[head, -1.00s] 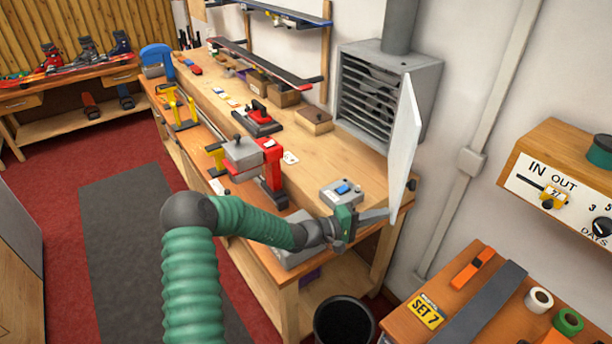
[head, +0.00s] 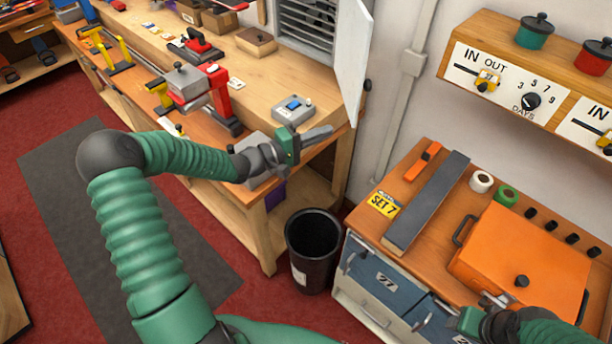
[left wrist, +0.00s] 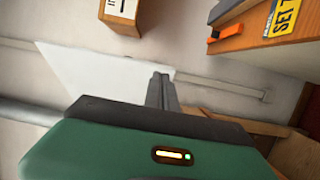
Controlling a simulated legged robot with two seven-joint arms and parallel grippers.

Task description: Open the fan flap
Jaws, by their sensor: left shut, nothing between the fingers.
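The fan flap (head: 353,62) is a white panel that stands swung out from the front of the grey slatted fan housing (head: 308,24). The slats show uncovered to its left; the housing's top is out of view. My left gripper (head: 328,132) is shut and empty, just left of and below the flap's lower edge, with a small gap in the head view. In the left wrist view the shut fingers (left wrist: 161,88) overlap the white flap's edge (left wrist: 90,72). My right gripper (head: 492,299) is low at the right by an orange case (head: 525,245); its jaws are unclear.
The wooden bench (head: 285,85) carries a grey box with a blue button (head: 293,108) and a red clamp (head: 218,95) near my left arm. A black bin (head: 313,240) stands on the floor. A shelf with dials (head: 545,70) hangs at the right.

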